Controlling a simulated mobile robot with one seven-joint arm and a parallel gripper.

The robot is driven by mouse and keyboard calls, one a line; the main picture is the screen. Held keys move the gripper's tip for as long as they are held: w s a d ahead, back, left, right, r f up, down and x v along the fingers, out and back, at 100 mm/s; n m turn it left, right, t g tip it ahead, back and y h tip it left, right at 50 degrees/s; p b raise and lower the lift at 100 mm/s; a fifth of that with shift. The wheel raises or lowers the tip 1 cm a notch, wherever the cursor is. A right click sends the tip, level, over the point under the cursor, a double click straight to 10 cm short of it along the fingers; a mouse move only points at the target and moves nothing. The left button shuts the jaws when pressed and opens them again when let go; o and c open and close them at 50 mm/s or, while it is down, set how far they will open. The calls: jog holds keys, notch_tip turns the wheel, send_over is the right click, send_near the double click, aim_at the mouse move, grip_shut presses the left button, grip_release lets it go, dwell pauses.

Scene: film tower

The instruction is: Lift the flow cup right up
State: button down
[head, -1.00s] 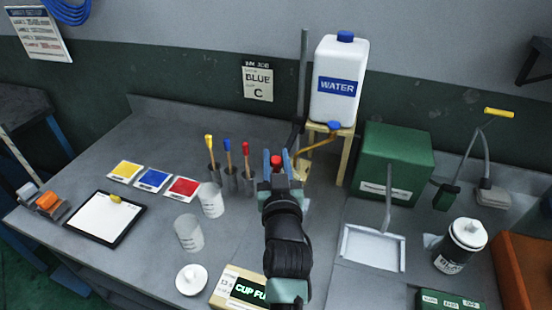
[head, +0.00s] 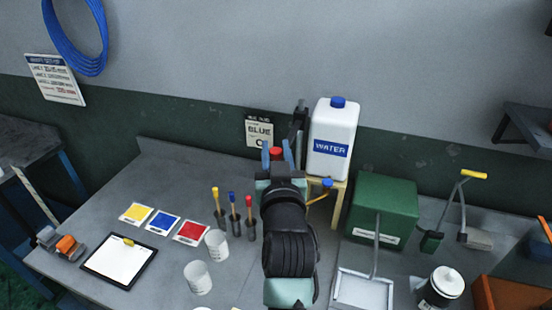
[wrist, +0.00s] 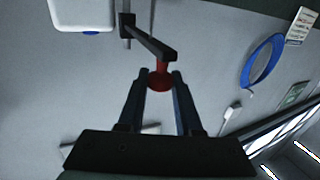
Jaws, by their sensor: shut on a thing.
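My gripper (head: 277,153) is raised in front of the wall, left of the water jug. Its blue fingers are shut on a red piece (head: 276,152), which shows between the fingertips in the wrist view (wrist: 159,80). The red piece hangs at the end of a dark arm (wrist: 150,42). That arm runs to a slider (wrist: 127,28) on an upright post, and in the head view the slider (head: 299,122) is near the post's top. I take the red piece to be part of the flow cup; I cannot make out a separate cup body.
The white water jug (head: 334,140) stands close right of the post on a wooden stand (head: 339,206). A green box (head: 384,208) is further right. Two white cups (head: 198,277), brushes and colour cards are on the bench at left. Bare wall is above.

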jog(key=shift+r, duration=0.7)
jog(key=c, duration=0.6)
grip_release()
jog(key=shift+f, duration=0.1)
jog(key=shift+s+f, duration=0.1)
jog(key=shift+s, duration=0.25)
jog(key=s+d+b, duration=0.1)
jog(key=s+b, duration=0.2)
jog(key=s, duration=0.9)
jog(key=shift+s+b, duration=0.15)
jog(key=shift+b, duration=0.25)
